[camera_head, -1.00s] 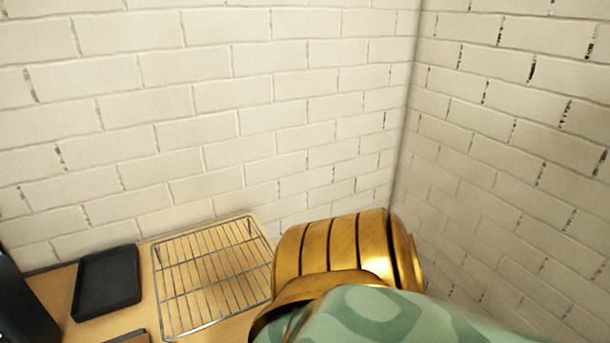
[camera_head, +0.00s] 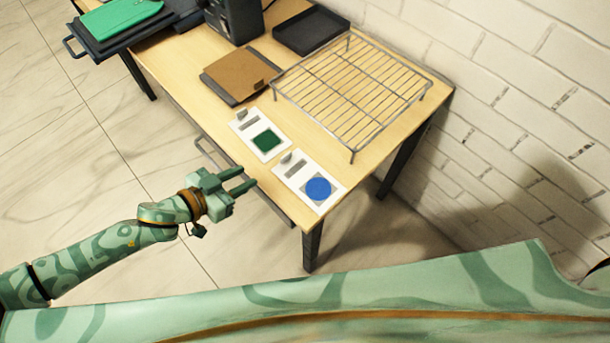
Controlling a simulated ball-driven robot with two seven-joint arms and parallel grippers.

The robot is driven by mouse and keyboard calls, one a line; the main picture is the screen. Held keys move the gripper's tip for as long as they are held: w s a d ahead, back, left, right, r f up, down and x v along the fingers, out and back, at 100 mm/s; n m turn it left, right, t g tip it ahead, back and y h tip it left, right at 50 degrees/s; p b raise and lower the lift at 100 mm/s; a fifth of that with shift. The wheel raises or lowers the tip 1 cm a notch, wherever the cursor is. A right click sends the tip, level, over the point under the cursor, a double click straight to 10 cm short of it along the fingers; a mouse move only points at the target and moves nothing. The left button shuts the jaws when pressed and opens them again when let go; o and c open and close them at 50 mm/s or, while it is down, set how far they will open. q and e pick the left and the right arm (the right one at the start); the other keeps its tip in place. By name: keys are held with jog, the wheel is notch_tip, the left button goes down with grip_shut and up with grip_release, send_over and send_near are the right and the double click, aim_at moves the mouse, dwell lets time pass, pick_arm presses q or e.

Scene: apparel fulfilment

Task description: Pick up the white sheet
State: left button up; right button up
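Two white sheets lie flat side by side near the table's front right corner. One white sheet (camera_head: 246,120) carries a dark green square. The other white sheet (camera_head: 318,205) carries a blue circle. Each also has a small grey piece at its upper left end. My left gripper (camera_head: 249,177) is just off the table's front edge, left of the blue-circle sheet and below the green-square sheet in the picture. Its two fingers point right toward the table, apart, with nothing between them. My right gripper is out of view.
On the wooden table (camera_head: 190,105) are a wire rack (camera_head: 352,90), a black tray (camera_head: 311,30), a brown pad on a dark board (camera_head: 239,73) and a dark device (camera_head: 235,18). A green item (camera_head: 125,24) lies on a dark tray at the far left. A brick wall stands at right.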

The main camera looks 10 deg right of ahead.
pick_arm(q)
jog(key=b, duration=0.2)
send_near(281, 158)
jog(key=x, duration=0.4)
jog(key=shift+w+f, duration=0.15)
jog(key=shift+f, duration=0.1)
jog(key=b+x, duration=0.1)
jog(key=x, duration=0.4)
jog(key=shift+w+d+f+b, duration=0.1)
jog(key=shift+d+b, duration=0.3)
grip_shut()
